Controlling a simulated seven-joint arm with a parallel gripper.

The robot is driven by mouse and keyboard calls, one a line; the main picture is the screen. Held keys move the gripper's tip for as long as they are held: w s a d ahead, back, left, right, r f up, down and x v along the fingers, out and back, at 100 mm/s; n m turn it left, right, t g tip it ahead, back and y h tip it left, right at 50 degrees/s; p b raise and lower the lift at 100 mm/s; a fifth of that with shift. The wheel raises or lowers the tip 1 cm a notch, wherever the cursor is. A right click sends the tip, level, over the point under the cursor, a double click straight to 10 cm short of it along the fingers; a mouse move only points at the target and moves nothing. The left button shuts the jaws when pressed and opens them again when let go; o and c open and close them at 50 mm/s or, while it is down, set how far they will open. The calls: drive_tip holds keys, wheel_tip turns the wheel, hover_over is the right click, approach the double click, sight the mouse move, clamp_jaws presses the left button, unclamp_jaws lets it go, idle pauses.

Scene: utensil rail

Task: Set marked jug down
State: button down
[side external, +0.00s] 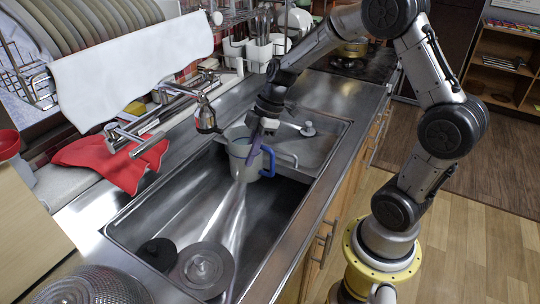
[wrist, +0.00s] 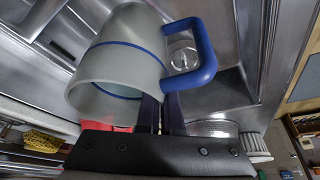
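The marked jug (side external: 240,160) is pale grey with a blue handle (side external: 270,162). In the side view it hangs roughly upright over the sink, near the end by the raised ledge. In the wrist view the jug (wrist: 125,60) is pale, with a blue band around its body and its open end towards the lower left. My gripper (side external: 256,140) is at the jug's upper handle side. In the wrist view its two dark fingers (wrist: 161,115) are close together at the jug's wall below the handle, and appear shut on it. The exact contact is hidden.
The steel sink (side external: 140,215) holds a round grey lid-like disc (side external: 205,268) and a black round piece (side external: 158,252). A metal tap (side external: 205,115) stands close left of the jug. A red cloth (side external: 110,160) lies on the left counter. A bright streak, possibly water, runs below the jug.

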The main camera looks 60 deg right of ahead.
drive_tip(key=s+d+r+m+t+h, duration=0.1)
drive_tip(key=s+d+r+m, duration=0.25)
drive_tip(key=d+r, duration=0.25)
drive_tip(key=s+d+m+h, duration=0.2)
drive_tip(key=s+d+m, duration=0.35)
drive_tip(key=s, duration=0.65)
drive_tip(key=shift+n+t, duration=0.4)
drive_tip(key=shift+n, duration=0.1)
drive_tip(key=shift+w+d+f, duration=1.55)
drive_tip(key=shift+w+f, duration=0.25)
drive_tip(key=shift+f, duration=0.35)
drive_tip(key=shift+w+d+f, duration=1.55)
drive_tip(key=shift+w+f, duration=0.2)
drive_tip(key=shift+f, duration=0.4)
drive_tip(key=shift+w+d+f, duration=1.55)
drive_tip(key=shift+w+f, duration=0.25)
drive_tip(key=shift+f, duration=0.35)
drive_tip(key=shift+f, duration=0.15)
drive_tip(key=c, duration=1.3)
unclamp_jaws()
drive_tip(key=shift+a+f, duration=0.1)
drive_tip(key=shift+c, duration=0.2)
drive_tip(key=shift+o, duration=1.3)
